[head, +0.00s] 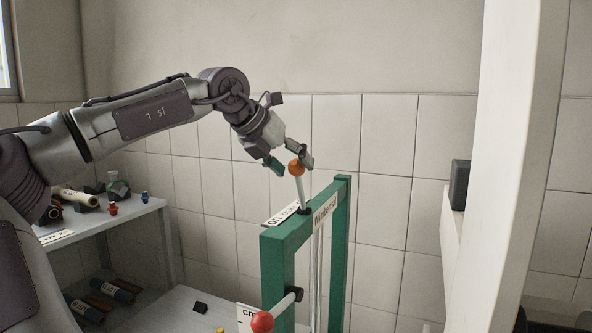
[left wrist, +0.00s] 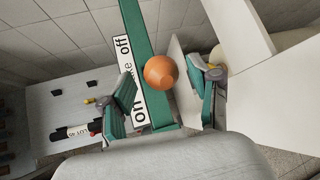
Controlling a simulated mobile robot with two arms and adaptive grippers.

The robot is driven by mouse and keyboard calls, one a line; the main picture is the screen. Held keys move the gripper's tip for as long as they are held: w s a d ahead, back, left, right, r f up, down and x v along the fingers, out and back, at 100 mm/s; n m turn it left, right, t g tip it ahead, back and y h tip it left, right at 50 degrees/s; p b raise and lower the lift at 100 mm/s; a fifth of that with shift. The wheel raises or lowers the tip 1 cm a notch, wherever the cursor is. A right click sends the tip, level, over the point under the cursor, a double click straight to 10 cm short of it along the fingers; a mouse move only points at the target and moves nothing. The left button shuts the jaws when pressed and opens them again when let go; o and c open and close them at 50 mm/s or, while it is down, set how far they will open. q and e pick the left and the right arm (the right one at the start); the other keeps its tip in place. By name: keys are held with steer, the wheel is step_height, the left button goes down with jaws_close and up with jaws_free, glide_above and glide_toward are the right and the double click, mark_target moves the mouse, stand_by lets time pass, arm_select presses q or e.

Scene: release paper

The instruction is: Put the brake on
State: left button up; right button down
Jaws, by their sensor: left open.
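The brake lever is a pale rod with an orange knob (head: 296,168), standing up from the top of a green frame (head: 287,235). A white label with "on" and "off" lies on the frame's top beside the lever; it reads clearly in the left wrist view (left wrist: 127,70). My left gripper (head: 289,163) is open, with its fingers around the knob's height. In the left wrist view the orange knob (left wrist: 161,72) lies between the two spread fingers, with gaps at both sides. My right gripper is not in view.
A second lever with a red knob (head: 262,322) sticks out low on the frame. A shelf (head: 150,207) at the left holds tubes and small parts. A white upright panel (head: 510,170) stands at the right. The tiled wall is behind.

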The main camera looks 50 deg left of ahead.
arm_select(q)
steer(key=v, duration=1)
